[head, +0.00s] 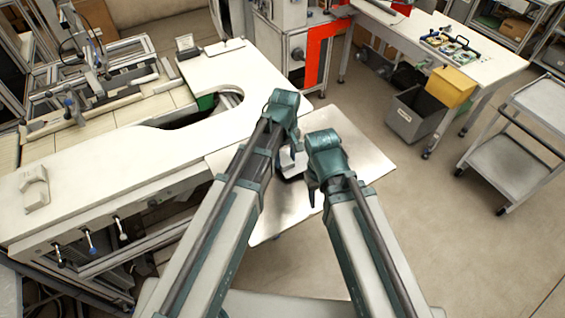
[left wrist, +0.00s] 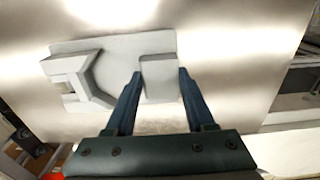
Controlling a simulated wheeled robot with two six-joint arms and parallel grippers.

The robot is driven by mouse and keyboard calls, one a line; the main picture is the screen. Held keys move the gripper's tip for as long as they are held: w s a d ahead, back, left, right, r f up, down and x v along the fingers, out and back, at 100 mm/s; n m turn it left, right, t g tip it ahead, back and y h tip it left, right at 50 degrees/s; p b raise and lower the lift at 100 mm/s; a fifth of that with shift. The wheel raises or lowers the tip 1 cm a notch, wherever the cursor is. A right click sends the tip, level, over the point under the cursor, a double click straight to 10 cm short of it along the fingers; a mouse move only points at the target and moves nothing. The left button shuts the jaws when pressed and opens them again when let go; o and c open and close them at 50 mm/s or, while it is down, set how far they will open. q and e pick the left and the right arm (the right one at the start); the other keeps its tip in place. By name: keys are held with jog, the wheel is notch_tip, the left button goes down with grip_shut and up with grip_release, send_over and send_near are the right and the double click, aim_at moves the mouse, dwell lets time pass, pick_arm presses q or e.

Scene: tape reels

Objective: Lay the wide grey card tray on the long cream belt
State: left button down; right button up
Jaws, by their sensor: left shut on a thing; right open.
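The grey card tray (left wrist: 118,62) lies on a shiny metal table top, seen from above in the left wrist view, with a raised block at its right end and an angled piece at its left. My left gripper (left wrist: 160,85) has its two fingers on either side of the raised block and is shut on it. In the head view the tray (head: 292,164) is mostly hidden by my left gripper (head: 289,143). My right gripper (head: 316,188) is open and empty, just right of it. A cream belt (head: 158,108) runs under a metal frame at left.
The metal table (head: 362,168) has bare room to the right. A white counter (head: 110,185) with a curved cut-out lies between table and belt. A grey bin (head: 415,115) and a trolley (head: 515,145) stand on the floor at right.

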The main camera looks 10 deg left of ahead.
pick_arm(q)
notch_tip(320, 180, down, 2)
jog(key=shift+a+f+b, duration=0.1)
jog(key=shift+b, duration=0.5)
pick_arm(e)
jog(key=shift+w+a+f, duration=0.1)
jog(key=shift+a+f, duration=0.15)
jog(key=shift+f, duration=0.3)
jog(key=shift+w+a+f, duration=0.1)
jog(key=shift+a+f, duration=0.1)
jog(key=shift+f, duration=0.3)
jog(key=shift+r, duration=0.1)
pick_arm(q)
jog(key=shift+r, duration=0.2)
pick_arm(e)
jog(key=shift+s+d, duration=0.1)
pick_arm(q)
jog(key=shift+f, duration=0.15)
jog(key=shift+c, duration=1.3)
grip_release()
notch_tip(320, 180, up, 12)
jog(key=p, duration=1.2)
jog(key=shift+r, duration=0.2)
pick_arm(e)
notch_tip(320, 180, up, 12)
